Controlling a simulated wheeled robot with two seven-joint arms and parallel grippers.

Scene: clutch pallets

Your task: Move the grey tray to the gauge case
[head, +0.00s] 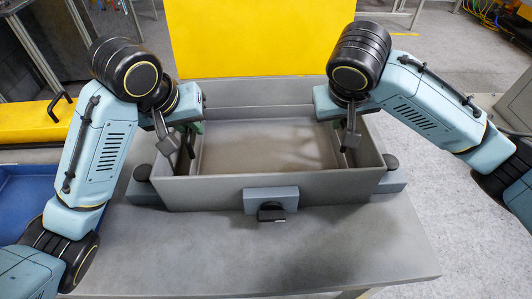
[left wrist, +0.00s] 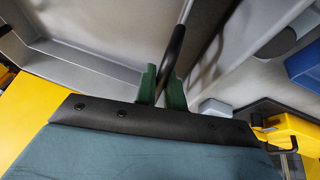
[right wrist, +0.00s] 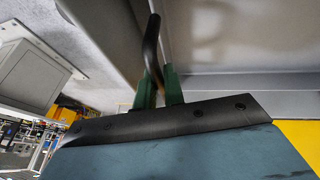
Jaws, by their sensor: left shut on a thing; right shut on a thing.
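The grey tray (head: 270,188) is a wide, empty open box over the grey table, level as far as I can see. My left gripper (head: 190,130) is at its left side wall, with green fingers shut on a black bar handle (left wrist: 176,55). My right gripper (head: 343,130) is at its right side wall, shut on another black bar handle (right wrist: 150,45). Whether the tray's underside touches the table is hidden. A yellow case (head: 38,121) with a black handle lies at the far left; I cannot tell if it is the gauge case.
Grey blocks with black knobs stand at the tray's front (head: 271,200) and sides. A yellow upright panel (head: 260,38) is close behind it. A blue bin (head: 22,195) is at the left. The front of the table (head: 270,255) is clear.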

